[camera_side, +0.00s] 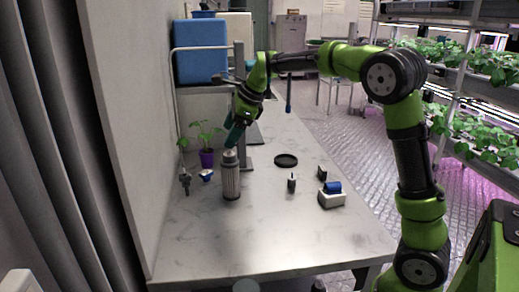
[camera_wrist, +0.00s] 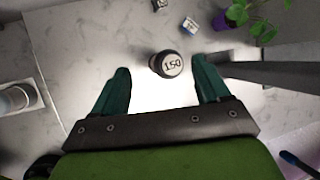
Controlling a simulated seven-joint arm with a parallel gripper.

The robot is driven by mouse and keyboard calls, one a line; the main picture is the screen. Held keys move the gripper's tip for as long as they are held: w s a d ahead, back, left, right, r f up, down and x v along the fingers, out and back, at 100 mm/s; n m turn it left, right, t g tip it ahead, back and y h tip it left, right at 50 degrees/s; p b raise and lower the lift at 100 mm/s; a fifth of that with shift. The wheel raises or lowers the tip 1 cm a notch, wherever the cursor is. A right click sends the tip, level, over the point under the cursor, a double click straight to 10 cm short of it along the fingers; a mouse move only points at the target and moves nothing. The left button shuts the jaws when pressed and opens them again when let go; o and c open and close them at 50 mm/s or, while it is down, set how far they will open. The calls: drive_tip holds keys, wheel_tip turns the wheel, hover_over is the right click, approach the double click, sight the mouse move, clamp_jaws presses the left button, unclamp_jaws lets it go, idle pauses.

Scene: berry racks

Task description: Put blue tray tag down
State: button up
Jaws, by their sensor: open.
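A small blue-and-white piece, possibly the blue tray tag, lies on the table beside the potted plant in the side view (camera_side: 206,175). It also shows in the wrist view (camera_wrist: 190,26), beyond my fingers. My gripper (camera_side: 232,146) points down just above a grey ribbed cylinder (camera_side: 231,182). In the wrist view, my gripper (camera_wrist: 161,68) has its teal fingers wide apart, with nothing held. The cylinder's top, marked 150 (camera_wrist: 172,65), shows between the fingertips. I cannot tell whether they touch it.
A plant in a purple pot (camera_side: 206,158) stands near the wall, beside a grey upright post (camera_side: 241,135). A black ring (camera_side: 286,160), a small dark-and-white object (camera_side: 292,183) and a white block with a blue roll (camera_side: 331,198) are on the right. The table's front is clear.

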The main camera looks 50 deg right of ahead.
drive_tip(key=s+a+r+n+t+y, duration=0.1)
drive_tip(key=s+a+n, duration=0.2)
drive_tip(key=s+n, duration=0.3)
drive_tip(key=s+a+r+n, duration=0.2)
drive_tip(key=s+a+n, duration=0.15)
drive_tip(key=s, duration=0.35)
drive_tip(key=s+a+f+n, duration=0.2)
drive_tip(key=s+f+n, duration=0.1)
drive_tip(key=s+n, duration=0.3)
drive_tip(key=s+a+f+n, duration=0.2)
drive_tip(key=s+f+n, duration=0.1)
drive_tip(key=s+n, duration=0.4)
drive_tip(key=shift+s+a+t+h, duration=0.2)
drive_tip(key=shift+s+t+h, duration=0.1)
drive_tip(key=shift+s, duration=0.1)
